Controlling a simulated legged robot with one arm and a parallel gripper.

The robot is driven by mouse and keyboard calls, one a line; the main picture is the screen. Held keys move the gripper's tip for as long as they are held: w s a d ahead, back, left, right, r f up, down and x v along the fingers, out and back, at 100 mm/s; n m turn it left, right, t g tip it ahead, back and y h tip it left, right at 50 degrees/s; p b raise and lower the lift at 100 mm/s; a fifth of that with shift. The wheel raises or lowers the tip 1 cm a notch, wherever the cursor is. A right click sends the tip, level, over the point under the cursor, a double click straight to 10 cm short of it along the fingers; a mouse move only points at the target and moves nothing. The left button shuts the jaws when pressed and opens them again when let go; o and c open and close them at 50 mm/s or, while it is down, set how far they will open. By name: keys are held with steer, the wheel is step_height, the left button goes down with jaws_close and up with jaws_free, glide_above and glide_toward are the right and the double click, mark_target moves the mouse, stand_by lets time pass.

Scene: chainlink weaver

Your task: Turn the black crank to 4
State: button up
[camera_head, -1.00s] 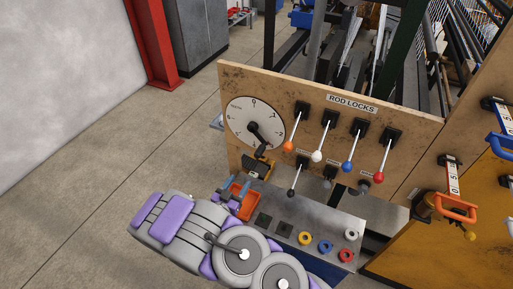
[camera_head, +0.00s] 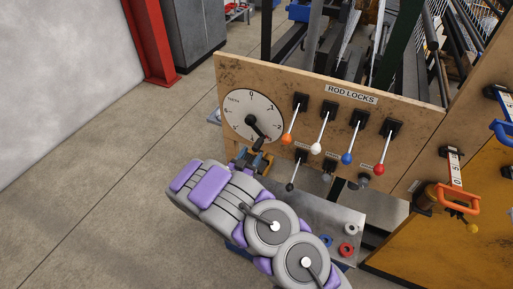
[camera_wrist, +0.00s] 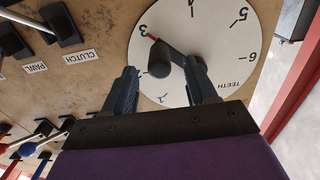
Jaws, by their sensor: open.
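The black crank (camera_head: 257,130) is on a round white numbered dial (camera_head: 237,105) on the upright wooden panel. In the wrist view the crank's dark rounded handle (camera_wrist: 160,62) shows in front of the dial (camera_wrist: 225,40), and its red pointer tip is beside the 3. The 4 is farther along the rim, up and right in that view. My gripper (camera_head: 251,158) is just below the dial in the head view. In the wrist view my gripper (camera_wrist: 163,76) is open, with one finger on each side of the handle; I cannot tell whether either touches it.
Levers with orange, white, blue and red knobs (camera_head: 379,169) stand right of the dial under the ROD LOCKS label (camera_head: 351,95). Shorter levers are below them. A metal shelf (camera_head: 325,212) with coloured rings juts out below. Open floor lies left of the panel.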

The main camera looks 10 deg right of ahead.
mark_target(254, 150)
steer(key=shift+b+x, duration=0.55)
steer(key=shift+x, duration=2.3)
jaws_close()
